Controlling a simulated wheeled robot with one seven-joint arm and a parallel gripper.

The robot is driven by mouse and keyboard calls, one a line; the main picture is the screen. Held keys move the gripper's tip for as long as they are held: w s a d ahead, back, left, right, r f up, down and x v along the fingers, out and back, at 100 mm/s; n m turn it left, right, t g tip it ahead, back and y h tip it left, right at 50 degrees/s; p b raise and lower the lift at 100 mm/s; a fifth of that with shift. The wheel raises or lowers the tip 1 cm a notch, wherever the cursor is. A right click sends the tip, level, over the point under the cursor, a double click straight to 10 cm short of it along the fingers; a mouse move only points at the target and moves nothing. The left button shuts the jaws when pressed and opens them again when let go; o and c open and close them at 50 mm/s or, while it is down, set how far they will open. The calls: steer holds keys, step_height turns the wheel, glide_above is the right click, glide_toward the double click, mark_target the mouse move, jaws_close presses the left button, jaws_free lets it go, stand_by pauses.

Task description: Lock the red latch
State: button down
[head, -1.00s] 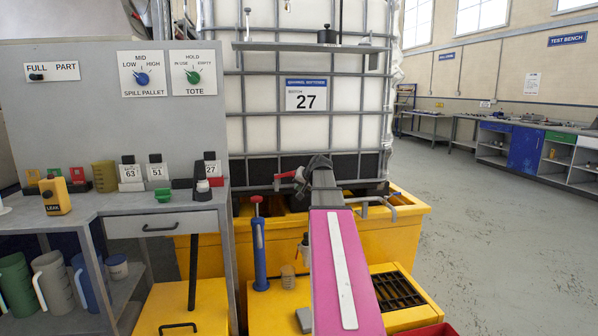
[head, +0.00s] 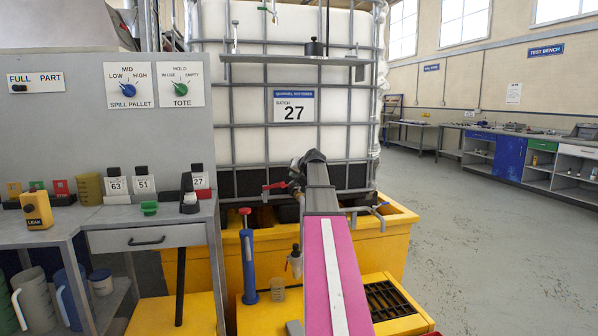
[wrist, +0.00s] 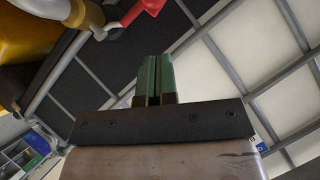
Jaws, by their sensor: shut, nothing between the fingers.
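The red latch (head: 275,186) is a small red lever at the front of the white tote's base, in front of a black panel. In the wrist view a red lever (wrist: 147,8) shows at the top edge, beyond the fingertips and slightly to their left. My gripper (wrist: 158,58) has two green fingers pressed together with nothing between them, apart from the lever. In the head view my gripper (head: 300,160) is small and dark, just right of and above the latch. The arm hides part of the valve area.
The caged tote (head: 230,105) stands in a yellow spill pallet (head: 385,240). A grey bench (head: 75,218) with cards and a yellow LEAK device (head: 37,210) is at left. Open floor (head: 490,225) lies at right.

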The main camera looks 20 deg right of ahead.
steer(key=shift+w+a+f, duration=0.35)
steer(key=shift+w+f, duration=0.05)
steer(key=shift+f, duration=0.25)
steer(key=shift+w+a+f, duration=0.35)
steer(key=shift+a+f, duration=0.05)
steer(key=shift+f, duration=0.3)
steer(key=shift+w+a+f, duration=0.35)
steer(key=shift+w+f, duration=0.05)
steer(key=shift+f, duration=0.25)
steer(key=shift+d+f+m+y, duration=0.15)
steer(key=shift+d+f+y, duration=0.05)
steer(key=shift+f, duration=0.45)
steer(key=shift+d+f+m+y, duration=0.15)
steer(key=shift+d+f+y, duration=0.05)
steer(key=shift+f, duration=0.4)
steer(key=w+d+r+v, duration=0.1)
steer(key=d+r+v, duration=0.1)
steer(key=v, duration=1.1)
steer(key=shift+d, duration=0.15)
